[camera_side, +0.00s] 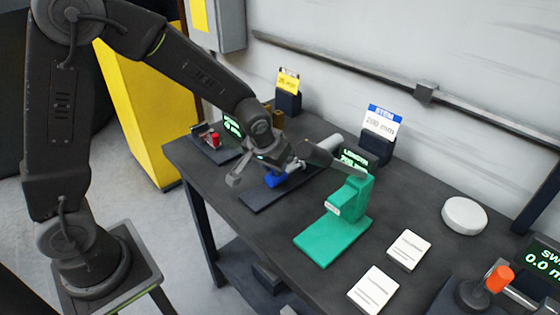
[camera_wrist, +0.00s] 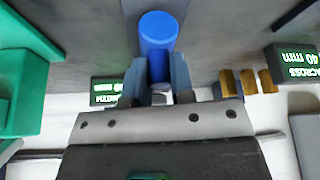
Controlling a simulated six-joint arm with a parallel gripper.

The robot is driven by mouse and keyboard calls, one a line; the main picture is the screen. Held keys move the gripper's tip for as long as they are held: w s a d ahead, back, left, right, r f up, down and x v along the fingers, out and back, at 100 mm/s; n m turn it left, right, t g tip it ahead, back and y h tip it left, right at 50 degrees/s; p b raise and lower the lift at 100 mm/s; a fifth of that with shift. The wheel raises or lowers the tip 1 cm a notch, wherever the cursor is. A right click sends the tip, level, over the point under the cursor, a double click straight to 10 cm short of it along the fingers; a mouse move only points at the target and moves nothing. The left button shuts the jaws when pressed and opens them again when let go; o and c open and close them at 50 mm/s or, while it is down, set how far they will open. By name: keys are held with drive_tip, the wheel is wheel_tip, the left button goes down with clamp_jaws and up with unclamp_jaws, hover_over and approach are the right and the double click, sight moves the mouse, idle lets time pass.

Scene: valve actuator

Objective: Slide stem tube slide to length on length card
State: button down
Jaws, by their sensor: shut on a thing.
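The stem's length card (camera_side: 380,122) stands upright at the back of the bench and reads STEM 200 mm. A LENGTH display (camera_side: 356,158) stands in front of it, its figure looking like 200 mm but small and partly covered; it is upside down in the wrist view (camera_wrist: 105,92). A blue cylindrical piece, seemingly the stem's slide (camera_side: 276,180), is over a dark base plate. My gripper (camera_wrist: 158,78) is shut on this blue piece (camera_wrist: 157,35), a finger on each side. A grey tube (camera_side: 322,149) runs behind my gripper, which hides part of it.
A green stand (camera_side: 333,239) is close on the right of the dark plate (camera_side: 262,201). Two white cards, a white disc (camera_side: 464,216) and an orange-knobbed device (camera_side: 498,279) lie farther right. Brass cylinders (camera_wrist: 246,81) and an ACROSS 40 mm display (camera_wrist: 296,65) show in the wrist view.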

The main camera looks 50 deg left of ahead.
drive_tip(key=c, duration=1)
unclamp_jaws()
drive_tip(key=v, duration=1.3)
drive_tip(key=shift+s+r, duration=0.1)
drive_tip(key=shift+r, duration=0.3)
drive_tip(key=s+r+m, duration=0.1)
drive_tip(key=s, duration=0.4)
drive_tip(key=s+r+m, duration=0.1)
drive_tip(key=s, duration=0.5)
drive_tip(key=s+r+m+t+h, duration=0.1)
drive_tip(key=s, duration=0.4)
drive_tip(key=shift+s+a, duration=0.2)
